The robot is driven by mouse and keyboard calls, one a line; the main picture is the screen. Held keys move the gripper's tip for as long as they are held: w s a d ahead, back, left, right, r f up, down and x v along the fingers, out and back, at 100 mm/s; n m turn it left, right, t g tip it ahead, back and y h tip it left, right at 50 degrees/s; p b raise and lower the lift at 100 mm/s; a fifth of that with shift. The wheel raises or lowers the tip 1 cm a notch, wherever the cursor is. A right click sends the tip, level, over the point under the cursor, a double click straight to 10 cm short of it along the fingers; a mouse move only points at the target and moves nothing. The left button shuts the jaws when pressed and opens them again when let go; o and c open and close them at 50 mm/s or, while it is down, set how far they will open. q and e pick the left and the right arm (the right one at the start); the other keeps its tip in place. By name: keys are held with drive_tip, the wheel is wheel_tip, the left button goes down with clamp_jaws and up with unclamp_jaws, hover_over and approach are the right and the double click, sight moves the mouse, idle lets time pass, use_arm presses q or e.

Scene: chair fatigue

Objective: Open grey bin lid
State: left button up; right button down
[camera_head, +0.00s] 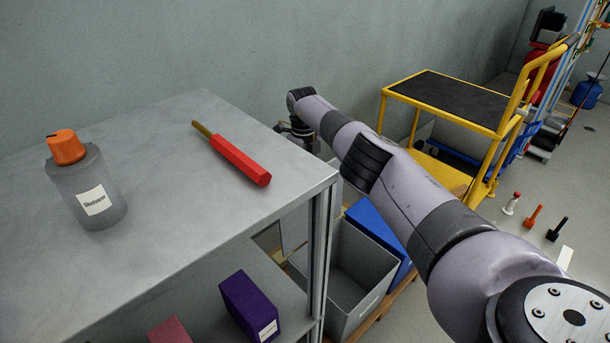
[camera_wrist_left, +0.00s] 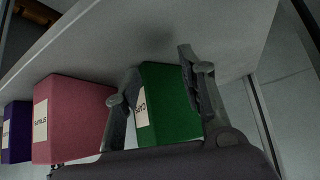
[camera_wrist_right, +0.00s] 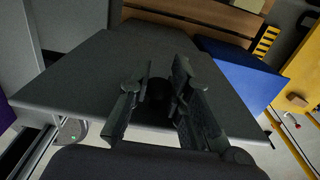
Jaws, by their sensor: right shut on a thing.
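The grey bin (camera_head: 368,310) stands low beside the shelf in the head view, and its hollow inside shows from above. In the right wrist view a dark grey flat panel, which looks like the bin's lid (camera_wrist_right: 85,80), fills the middle. A black knob (camera_wrist_right: 160,88) sits on it between the fingers of my right gripper (camera_wrist_right: 163,85), which is shut on it. In the head view my right arm reaches behind the shelf's far corner, and its fingertips are hidden. My left gripper (camera_wrist_left: 158,75) is open under a shelf board, facing a green box (camera_wrist_left: 165,105).
A blue bin (camera_head: 378,236) stands next to the grey one. The shelf top (camera_head: 180,270) carries a grey bottle (camera_head: 88,185) and a red-handled tool (camera_head: 240,160); purple (camera_head: 248,305) and pink boxes sit below. A yellow trolley (camera_head: 450,95) stands behind my right arm.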

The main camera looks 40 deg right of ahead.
drive_tip(key=shift+s+f, duration=0.1)
drive_tip(key=c, duration=1.4)
unclamp_jaws()
drive_tip(key=shift+c, duration=0.2)
wheel_tip(320, 180, up, 12)
drive_tip(key=shift+w, duration=0.35)
